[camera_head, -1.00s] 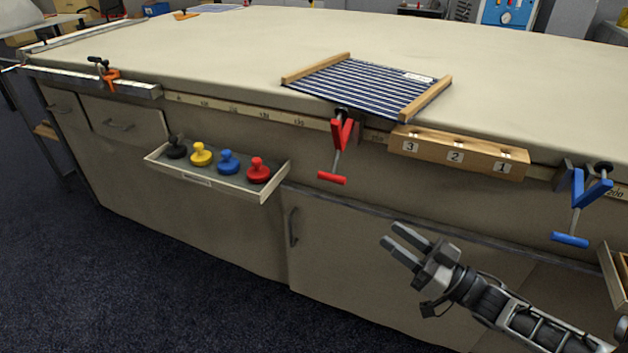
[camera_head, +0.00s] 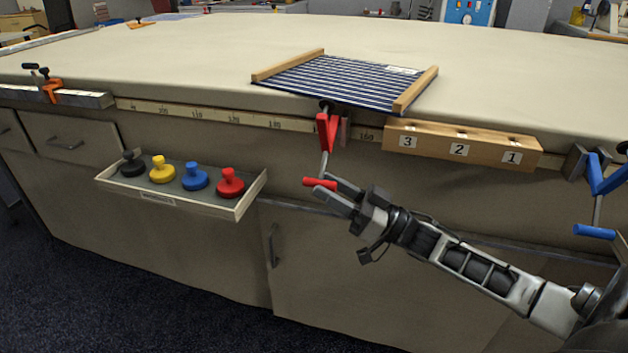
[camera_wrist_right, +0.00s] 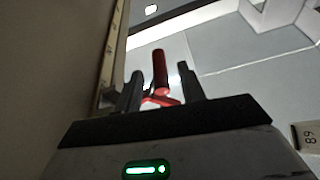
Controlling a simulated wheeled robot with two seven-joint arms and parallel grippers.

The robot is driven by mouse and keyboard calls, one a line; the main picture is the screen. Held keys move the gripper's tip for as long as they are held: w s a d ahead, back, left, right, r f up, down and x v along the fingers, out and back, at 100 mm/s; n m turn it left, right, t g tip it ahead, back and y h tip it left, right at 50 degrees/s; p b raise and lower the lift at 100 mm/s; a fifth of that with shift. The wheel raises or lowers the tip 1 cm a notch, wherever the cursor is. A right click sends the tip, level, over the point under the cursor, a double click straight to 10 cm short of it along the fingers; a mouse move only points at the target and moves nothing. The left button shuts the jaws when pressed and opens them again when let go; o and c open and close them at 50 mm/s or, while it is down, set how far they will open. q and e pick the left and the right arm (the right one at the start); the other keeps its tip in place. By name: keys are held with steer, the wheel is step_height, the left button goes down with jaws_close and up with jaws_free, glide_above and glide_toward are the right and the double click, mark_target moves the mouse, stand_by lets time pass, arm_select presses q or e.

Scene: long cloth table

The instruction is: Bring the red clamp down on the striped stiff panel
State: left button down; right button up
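The navy-and-white striped panel (camera_head: 345,80), with a wooden strip along each side, lies flat on the table by its front edge. The red clamp (camera_head: 327,132) is mounted on the table's front edge at the panel's near side. Its arm hangs down, ending in a red crossbar handle (camera_head: 312,182). My right gripper (camera_head: 323,184) is open at this handle. In the right wrist view the clamp's red handle (camera_wrist_right: 160,70) appears between the spread fingers (camera_wrist_right: 159,82); I cannot tell whether they touch it. My left gripper is out of view.
A wooden block numbered 3, 2, 1 (camera_head: 462,147) is fixed right of the clamp, with a blue clamp (camera_head: 604,180) farther right. An open drawer (camera_head: 207,203) holding colored knobbed pieces juts out at left. An orange clamp (camera_head: 52,88) sits far left. The tabletop behind the panel is clear.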

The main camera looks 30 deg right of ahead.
mark_target(323, 184)
steer(key=shift+x, duration=1.95)
